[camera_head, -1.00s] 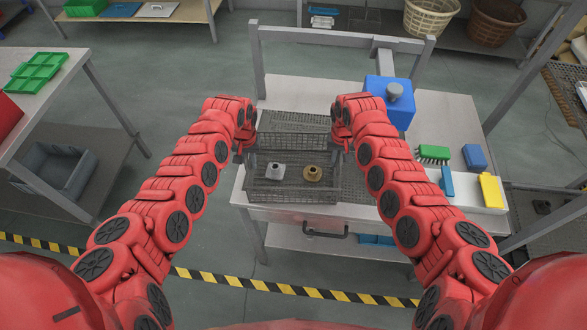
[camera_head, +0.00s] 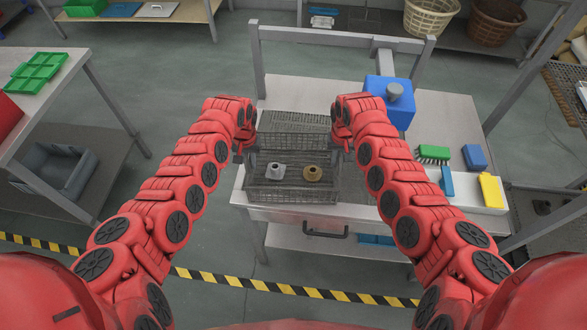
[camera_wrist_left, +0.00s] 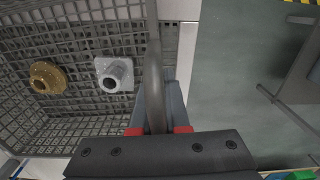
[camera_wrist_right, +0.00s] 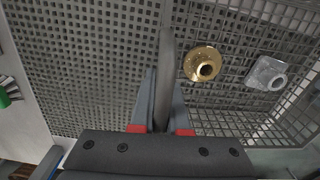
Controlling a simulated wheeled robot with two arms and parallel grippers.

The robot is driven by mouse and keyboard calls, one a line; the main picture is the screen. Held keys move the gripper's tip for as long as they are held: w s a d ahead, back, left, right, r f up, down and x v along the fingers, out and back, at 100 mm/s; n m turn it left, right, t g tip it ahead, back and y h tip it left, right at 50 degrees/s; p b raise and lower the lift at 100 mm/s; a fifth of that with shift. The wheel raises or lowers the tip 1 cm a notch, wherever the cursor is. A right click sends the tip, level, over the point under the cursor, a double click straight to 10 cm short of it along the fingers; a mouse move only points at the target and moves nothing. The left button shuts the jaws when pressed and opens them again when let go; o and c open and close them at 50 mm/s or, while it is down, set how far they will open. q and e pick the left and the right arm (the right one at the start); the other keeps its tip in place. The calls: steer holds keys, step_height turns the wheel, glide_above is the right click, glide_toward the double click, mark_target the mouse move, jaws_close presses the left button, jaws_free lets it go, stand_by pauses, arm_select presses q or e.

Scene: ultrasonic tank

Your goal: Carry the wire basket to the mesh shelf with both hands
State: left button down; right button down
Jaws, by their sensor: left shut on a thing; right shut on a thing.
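The grey wire basket (camera_head: 292,196) is level over the front of the bench in the head view. A silver flanged part (camera_head: 275,170) and a brass flanged part (camera_head: 312,172) stand inside it. My left gripper (camera_head: 240,150) is shut on the handle bar at the basket's left side, as the left wrist view (camera_wrist_left: 153,105) shows. My right gripper (camera_head: 347,146) is shut on the right handle bar, also seen in the right wrist view (camera_wrist_right: 164,100). A dark mesh surface (camera_head: 362,185) lies behind and right of the basket. Any gap beneath the basket cannot be told.
A blue box (camera_head: 390,103) with a grey knob stands at the bench's back right. A green brush (camera_head: 433,153), a blue block (camera_head: 475,157) and a yellow bottle (camera_head: 491,191) lie right. A grey frame (camera_head: 340,37) rises behind. Another mesh surface (camera_head: 541,205) is far right.

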arm_select(q)
steer(key=shift+r, duration=0.15)
arm_select(e)
steer(key=shift+r, duration=0.1)
stand_by(0.4)
